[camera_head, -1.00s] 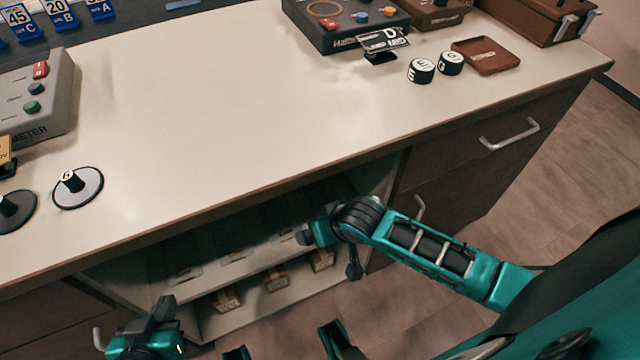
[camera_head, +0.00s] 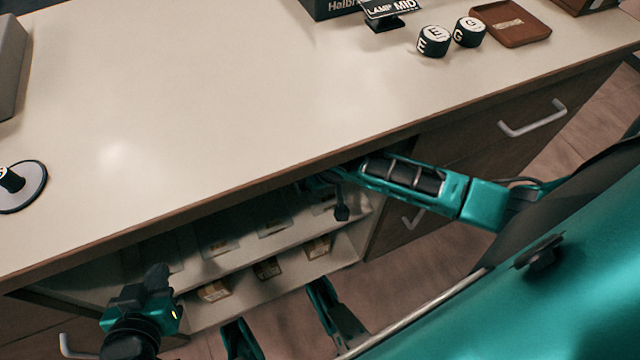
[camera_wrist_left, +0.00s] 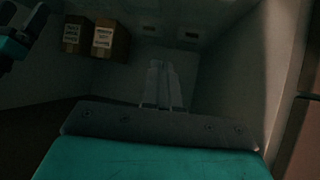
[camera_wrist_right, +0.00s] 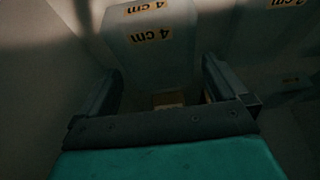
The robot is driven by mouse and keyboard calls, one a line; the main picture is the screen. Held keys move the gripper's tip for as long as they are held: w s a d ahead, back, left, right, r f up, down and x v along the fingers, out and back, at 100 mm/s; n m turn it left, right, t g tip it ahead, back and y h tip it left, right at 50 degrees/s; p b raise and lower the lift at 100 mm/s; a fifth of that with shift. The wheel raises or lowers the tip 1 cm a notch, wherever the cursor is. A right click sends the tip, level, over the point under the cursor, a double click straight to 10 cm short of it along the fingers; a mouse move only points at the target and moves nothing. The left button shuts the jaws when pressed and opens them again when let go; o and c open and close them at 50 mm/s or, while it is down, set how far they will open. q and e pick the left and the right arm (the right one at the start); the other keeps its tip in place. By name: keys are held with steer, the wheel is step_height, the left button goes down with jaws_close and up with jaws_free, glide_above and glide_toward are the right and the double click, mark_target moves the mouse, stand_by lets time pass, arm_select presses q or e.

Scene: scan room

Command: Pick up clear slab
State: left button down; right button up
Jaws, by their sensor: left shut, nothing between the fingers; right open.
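Pale, see-through-looking slabs (camera_head: 215,235) stand on the upper shelf of the open cabinet, dim under the counter. In the right wrist view, a pale slab labelled "4 cm" (camera_wrist_right: 150,68) lies ahead, between the lines of my right gripper's (camera_wrist_right: 161,66) open fingers. I cannot tell whether they touch it. In the head view my right arm reaches under the counter edge, which hides most of that gripper. My left gripper (camera_head: 156,275) is at the cabinet's left side; its fingers show shut and empty in the left wrist view (camera_wrist_left: 161,68).
Small brown labelled boxes (camera_head: 268,268) stand on the lower shelf; they also show in the left wrist view (camera_wrist_left: 110,38). The counter (camera_head: 200,120) overhangs the cabinet.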

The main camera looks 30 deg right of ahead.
steer(key=b+x, duration=0.1)
steer(key=x, duration=0.2)
steer(key=shift+f, duration=0.1)
steer(key=shift+w+f+b, duration=0.2)
steer(key=shift+f+b, duration=0.15)
steer(key=shift+b, duration=0.1)
steer(key=shift+f, duration=0.1)
arm_select(q)
steer(key=shift+w+d+f, duration=0.3)
steer(key=shift+d+f, duration=0.05)
steer(key=shift+f, duration=0.2)
arm_select(e)
steer(key=shift+c, duration=0.3)
steer(key=c, duration=0.9)
arm_select(q)
steer(key=shift+s+f, duration=0.15)
steer(key=shift+f, duration=0.05)
arm_select(e)
steer(key=shift+w, duration=0.1)
steer(key=shift+c, duration=0.6)
